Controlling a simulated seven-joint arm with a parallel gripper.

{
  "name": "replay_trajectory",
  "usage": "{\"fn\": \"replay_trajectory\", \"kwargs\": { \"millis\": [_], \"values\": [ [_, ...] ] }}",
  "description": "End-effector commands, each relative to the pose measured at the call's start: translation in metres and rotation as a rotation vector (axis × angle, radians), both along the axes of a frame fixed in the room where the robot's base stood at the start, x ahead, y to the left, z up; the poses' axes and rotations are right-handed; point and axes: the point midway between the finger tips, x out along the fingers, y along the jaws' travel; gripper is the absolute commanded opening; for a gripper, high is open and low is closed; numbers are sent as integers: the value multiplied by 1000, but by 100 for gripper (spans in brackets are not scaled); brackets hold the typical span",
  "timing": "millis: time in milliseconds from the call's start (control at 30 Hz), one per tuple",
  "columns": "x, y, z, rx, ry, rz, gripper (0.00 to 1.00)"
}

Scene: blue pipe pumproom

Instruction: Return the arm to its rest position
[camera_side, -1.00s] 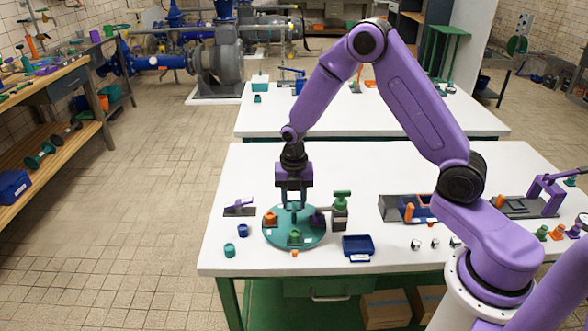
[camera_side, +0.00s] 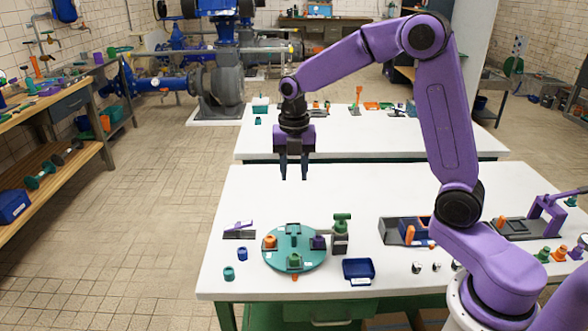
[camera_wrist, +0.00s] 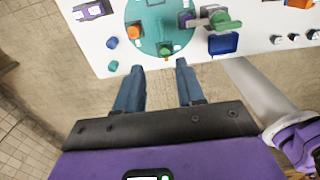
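My gripper (camera_side: 293,178) hangs above the back part of the near white table, clear of everything. Its two fingers point down and stand apart, with nothing between them. In the wrist view my gripper (camera_wrist: 160,75) also shows its two blue-grey fingers spread and empty. Below it on the table is the round teal turntable (camera_side: 293,262), carrying an orange, a green, a purple and a dark piece. The turntable also shows in the wrist view (camera_wrist: 150,40), beyond the fingertips.
A green-handled fixture (camera_side: 341,232) stands at the turntable's right edge. A blue tray (camera_side: 358,270) lies in front of it. Two small cups, blue (camera_side: 242,253) and teal (camera_side: 229,273), stand to the left. The air around my gripper is free. A second white table (camera_side: 330,140) stands behind.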

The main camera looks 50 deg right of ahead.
Motion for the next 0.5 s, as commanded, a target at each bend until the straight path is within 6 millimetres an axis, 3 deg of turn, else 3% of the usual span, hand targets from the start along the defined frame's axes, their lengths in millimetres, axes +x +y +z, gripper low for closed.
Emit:
{"fn": "replay_trajectory", "kwargs": {
  "millis": [367, 500],
  "values": [
    [-2, 2, 1, 0, 0, -6, 38],
    [-18, 14, 5, 1, -2, -72, 38]
  ]
}}
